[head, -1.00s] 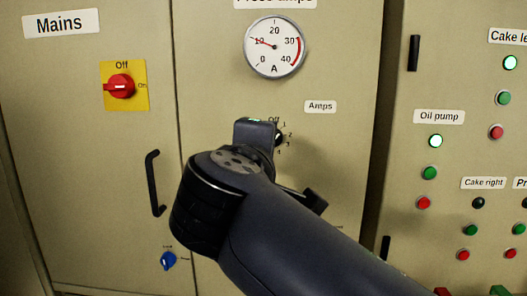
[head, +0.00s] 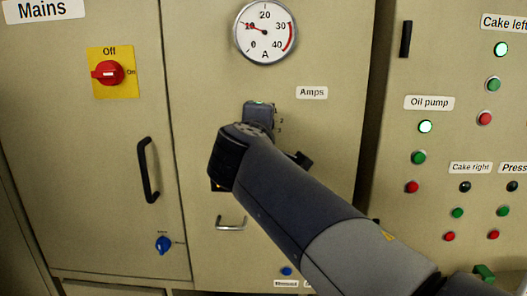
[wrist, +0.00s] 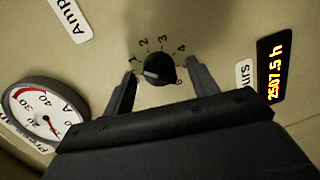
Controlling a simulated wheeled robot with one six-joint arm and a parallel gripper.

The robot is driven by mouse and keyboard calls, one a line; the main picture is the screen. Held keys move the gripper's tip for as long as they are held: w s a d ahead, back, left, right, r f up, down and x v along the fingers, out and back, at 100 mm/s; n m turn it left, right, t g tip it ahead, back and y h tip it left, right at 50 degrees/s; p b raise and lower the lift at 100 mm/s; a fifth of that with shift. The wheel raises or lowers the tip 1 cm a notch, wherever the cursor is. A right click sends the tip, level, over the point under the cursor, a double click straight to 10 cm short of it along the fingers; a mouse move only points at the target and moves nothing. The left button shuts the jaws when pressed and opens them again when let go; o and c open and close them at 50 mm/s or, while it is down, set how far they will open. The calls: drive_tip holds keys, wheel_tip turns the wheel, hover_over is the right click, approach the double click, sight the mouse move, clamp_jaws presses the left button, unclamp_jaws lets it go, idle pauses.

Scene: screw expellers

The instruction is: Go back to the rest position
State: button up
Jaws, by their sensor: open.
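My gripper (wrist: 161,70) is open and empty. In the wrist view its two fingers stand to the left and right of a black rotary selector knob (wrist: 158,66) with numbers around it. I cannot tell how far the fingertips are from the panel. In the head view my arm reaches up to the left to the panel below the "Amps" label (head: 312,92). The arm's end hides the knob and the fingers there. A few dial numbers show beside it.
The ammeter (head: 265,31) is above the arm. The red mains switch (head: 107,73), a black door handle (head: 147,170) and a blue knob (head: 163,244) are left. Lamps and push buttons, including a lit oil pump lamp (head: 425,127), are right. An hour meter (wrist: 272,68) reads 2507.5 h.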

drive_tip(key=shift+s, duration=0.1)
idle(0.3)
drive_tip(key=s+a+b, duration=0.2)
drive_tip(key=s, duration=0.9)
drive_tip(key=w+d+p, duration=0.2)
drive_tip(key=w, duration=0.9)
drive_tip(key=s+d+f+n+h+p, duration=0.1)
drive_tip(key=s+f+n+p, duration=0.1)
drive_tip(key=s+n+p, duration=0.4)
drive_tip(key=s, duration=0.5)
drive_tip(key=shift+s+d+f, duration=0.3)
drive_tip(key=shift+d, duration=0.1)
drive_tip(key=shift+f, duration=0.15)
